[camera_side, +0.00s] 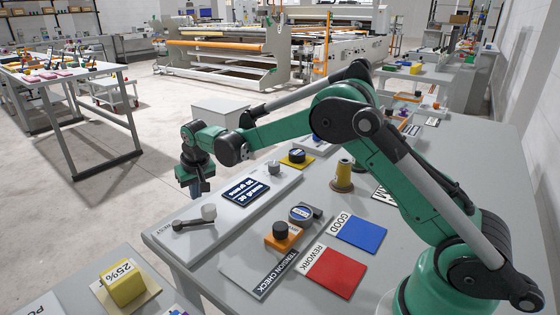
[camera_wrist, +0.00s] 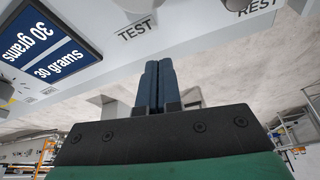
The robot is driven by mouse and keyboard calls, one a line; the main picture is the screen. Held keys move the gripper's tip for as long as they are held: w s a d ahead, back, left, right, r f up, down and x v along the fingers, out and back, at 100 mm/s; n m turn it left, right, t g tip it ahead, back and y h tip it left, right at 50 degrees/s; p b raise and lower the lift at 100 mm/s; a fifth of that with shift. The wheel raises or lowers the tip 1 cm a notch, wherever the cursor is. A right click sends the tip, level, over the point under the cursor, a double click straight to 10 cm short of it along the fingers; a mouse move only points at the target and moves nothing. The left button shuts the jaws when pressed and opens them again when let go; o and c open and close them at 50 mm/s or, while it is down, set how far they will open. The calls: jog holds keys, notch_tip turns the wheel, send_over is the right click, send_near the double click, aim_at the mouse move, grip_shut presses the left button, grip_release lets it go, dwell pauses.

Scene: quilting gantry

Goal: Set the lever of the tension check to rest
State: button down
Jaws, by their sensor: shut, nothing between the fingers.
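The tension check panel (camera_side: 235,215) is a long pale slab on the grey table, with "TENSION CHECK" lettered near its front. In the wrist view the display (camera_wrist: 45,45), a TEST label (camera_wrist: 134,29) and a REST label (camera_wrist: 255,7) show at the top; which label the lever points to I cannot tell. My gripper (camera_side: 196,190) is shut and empty, just beyond the panel's far left edge, apart from the lever. Its fingers (camera_wrist: 155,85) show together.
A grey knob (camera_side: 274,167) stands farther along the panel. An orange block (camera_side: 283,235), blue GOOD pad (camera_side: 361,233), red REWORK pad (camera_side: 335,272) and thread spool (camera_side: 343,175) lie to the right. A yellow block (camera_side: 123,283) sits at lower left. Open floor lies beyond the table.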

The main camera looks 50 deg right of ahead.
aim_at(205, 211)
jog(key=shift+s+a+f, duration=0.1)
jog(key=shift+s+a, duration=0.15)
jog(key=shift+s, duration=0.7)
jog(key=shift+s+a, duration=0.25)
jog(key=shift+s, duration=0.7)
jog(key=shift+s, duration=0.1)
jog(key=m, duration=0.1)
jog(key=s+a+m+h, duration=0.1)
jog(key=m, duration=0.1)
jog(key=shift+s, duration=0.25)
jog(key=m, duration=0.1)
jog(key=s+a+m, duration=0.1)
jog(key=m, duration=0.1)
jog(key=shift+g+h, duration=0.3)
jog(key=shift+g, duration=0.1)
jog(key=m, duration=0.1)
jog(key=s+a+m, duration=0.1)
jog(key=m, duration=0.1)
jog(key=shift+a+g+h, duration=0.15)
jog(key=shift+g+h, duration=0.15)
jog(key=shift+g, duration=0.1)
jog(key=shift+s+a, duration=0.15)
jog(key=shift+a, duration=0.35)
